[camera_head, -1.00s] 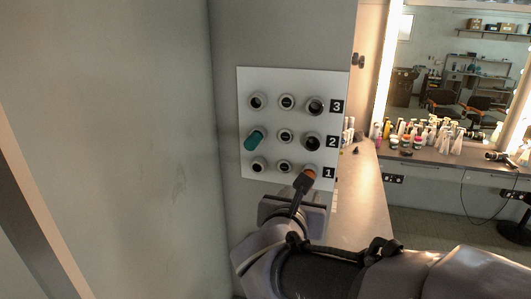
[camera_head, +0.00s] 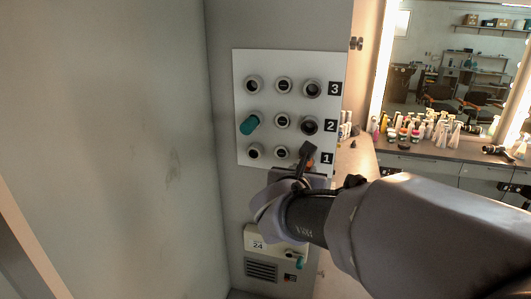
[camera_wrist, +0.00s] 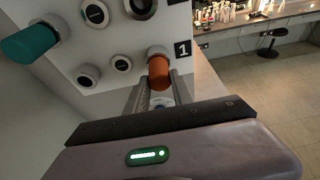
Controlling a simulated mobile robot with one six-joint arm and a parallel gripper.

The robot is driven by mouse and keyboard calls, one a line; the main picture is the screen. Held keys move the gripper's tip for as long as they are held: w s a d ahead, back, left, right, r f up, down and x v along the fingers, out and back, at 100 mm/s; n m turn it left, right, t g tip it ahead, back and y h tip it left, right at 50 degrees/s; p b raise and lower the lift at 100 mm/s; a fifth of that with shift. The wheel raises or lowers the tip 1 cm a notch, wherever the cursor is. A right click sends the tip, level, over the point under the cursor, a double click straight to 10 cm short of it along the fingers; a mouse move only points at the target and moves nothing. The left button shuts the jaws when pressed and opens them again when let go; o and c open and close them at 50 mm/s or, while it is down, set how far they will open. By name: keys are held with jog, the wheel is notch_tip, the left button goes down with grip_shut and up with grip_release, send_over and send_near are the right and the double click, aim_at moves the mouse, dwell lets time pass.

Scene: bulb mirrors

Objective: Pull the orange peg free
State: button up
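The orange peg (camera_wrist: 158,72) sits in the bottom right socket of a white panel (camera_head: 241,75), beside the label 1. In the head view only a sliver of the peg (camera_head: 310,164) shows behind a dark finger. My gripper (camera_wrist: 158,92) is at the peg, with one finger on each side of it in the wrist view. I cannot tell whether the fingers press on the peg or stand slightly apart from it. A teal peg (camera_head: 250,124) sticks out of the middle row's left socket; it also shows in the wrist view (camera_wrist: 30,43).
The other sockets on the panel look empty or capped. Below is a smaller panel marked 24 (camera_head: 258,240) with a teal handle, above a vent (camera_head: 261,270). A counter with bottles (camera_head: 420,130) and a lit mirror stand to the right. A grey wall is at left.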

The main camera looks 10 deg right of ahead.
grip_shut()
jog(key=shift+s+a, duration=0.15)
jog(key=shift+s, duration=0.15)
jog(key=s+a+b, duration=0.1)
jog(key=s+a, duration=0.2)
jog(key=s, duration=0.6)
jog(key=shift+a+b, duration=0.35)
jog(key=shift+b, duration=0.05)
